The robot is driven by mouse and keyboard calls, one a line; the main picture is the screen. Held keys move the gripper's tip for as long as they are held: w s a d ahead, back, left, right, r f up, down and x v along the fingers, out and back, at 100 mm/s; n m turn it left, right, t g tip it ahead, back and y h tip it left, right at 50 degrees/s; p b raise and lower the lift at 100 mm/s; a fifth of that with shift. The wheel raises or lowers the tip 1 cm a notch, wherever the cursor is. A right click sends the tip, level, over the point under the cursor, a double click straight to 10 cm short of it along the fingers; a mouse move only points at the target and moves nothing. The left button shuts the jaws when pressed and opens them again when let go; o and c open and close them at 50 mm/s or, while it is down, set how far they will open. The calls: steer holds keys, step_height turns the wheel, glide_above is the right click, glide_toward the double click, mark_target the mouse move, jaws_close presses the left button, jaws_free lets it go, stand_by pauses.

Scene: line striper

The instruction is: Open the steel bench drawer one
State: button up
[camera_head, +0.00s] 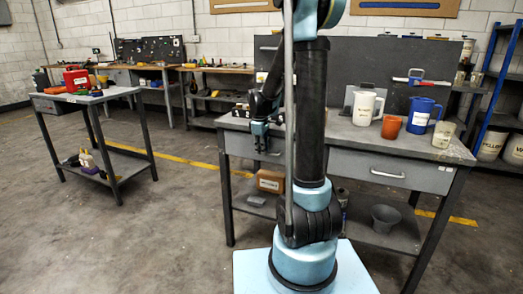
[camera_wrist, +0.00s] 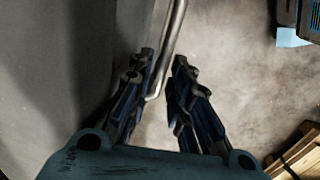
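The steel bench (camera_head: 445,150) has two grey drawers side by side under its top. The left drawer (camera_head: 238,145) is partly hidden by my arm and looks closed. The right drawer (camera_head: 345,165) has a bar handle (camera_head: 388,173) and looks closed. My gripper (camera_head: 260,129) is at the left drawer's front. In the wrist view my gripper (camera_wrist: 164,62) points along a grey front (camera_wrist: 60,50), with its fingers apart. A bent metal handle (camera_wrist: 170,40) runs between the fingertips, nearer the left one. I cannot tell whether the fingers touch it.
The lower shelf holds a box (camera_head: 270,181) and a grey bucket (camera_head: 385,217). A cart (camera_head: 95,97) stands left; open floor lies between.

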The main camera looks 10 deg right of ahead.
jaws_close()
